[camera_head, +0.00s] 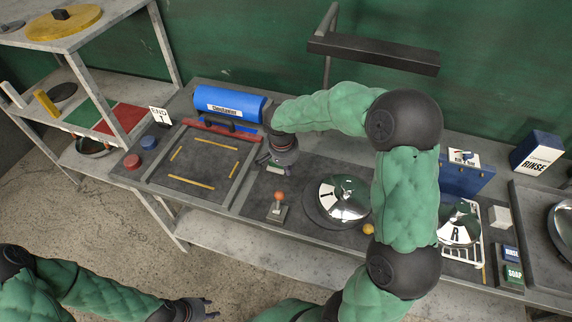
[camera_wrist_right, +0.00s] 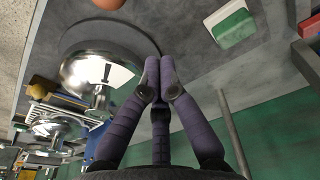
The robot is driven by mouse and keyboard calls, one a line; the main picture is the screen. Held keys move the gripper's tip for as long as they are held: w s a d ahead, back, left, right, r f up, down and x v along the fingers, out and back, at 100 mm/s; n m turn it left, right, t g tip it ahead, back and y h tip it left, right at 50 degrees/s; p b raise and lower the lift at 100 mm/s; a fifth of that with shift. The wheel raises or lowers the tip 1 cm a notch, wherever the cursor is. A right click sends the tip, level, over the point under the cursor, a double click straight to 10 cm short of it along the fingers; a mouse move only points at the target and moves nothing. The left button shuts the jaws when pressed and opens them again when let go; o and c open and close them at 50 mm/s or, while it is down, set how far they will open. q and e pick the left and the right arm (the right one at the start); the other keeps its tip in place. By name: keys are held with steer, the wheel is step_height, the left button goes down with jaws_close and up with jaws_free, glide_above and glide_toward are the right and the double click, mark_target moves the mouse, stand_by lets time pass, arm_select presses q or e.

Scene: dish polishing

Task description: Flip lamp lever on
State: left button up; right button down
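The lever has an orange ball knob (camera_head: 278,196) on a small grey base, standing on the bench left of the domed lid. The knob shows only at the top edge of the wrist view (camera_wrist_right: 108,3). The lamp appears to be the dark bar (camera_head: 373,53) on a post at the back. My right gripper (camera_wrist_right: 160,66) has its purple fingertips together with nothing between them; it is over the bench behind the lever, apart from the knob. Its fingers are largely hidden in the head view. My left gripper (camera_head: 206,308) is low at the bottom edge, away from the bench; its finger opening is unclear.
A shiny domed lid (camera_head: 343,197) stands right of the lever. A green-and-white block (camera_wrist_right: 232,25) lies near my right gripper. A blue container (camera_head: 229,104) stands behind the framed mat (camera_head: 200,165). My right arm crosses above the bench. A rack and boxes stand at right.

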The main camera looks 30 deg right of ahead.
mark_target(279, 202)
steer(key=shift+s+a+f, duration=0.25)
steer(key=shift+a+f, duration=0.2)
steer(key=shift+f, duration=0.3)
steer(key=shift+s+a+f, duration=0.3)
steer(key=shift+a+f, duration=0.1)
steer(key=shift+f, duration=0.3)
steer(key=shift+s+a+f, duration=0.25)
steer(key=shift+a+f, duration=0.2)
steer(key=shift+f, duration=0.3)
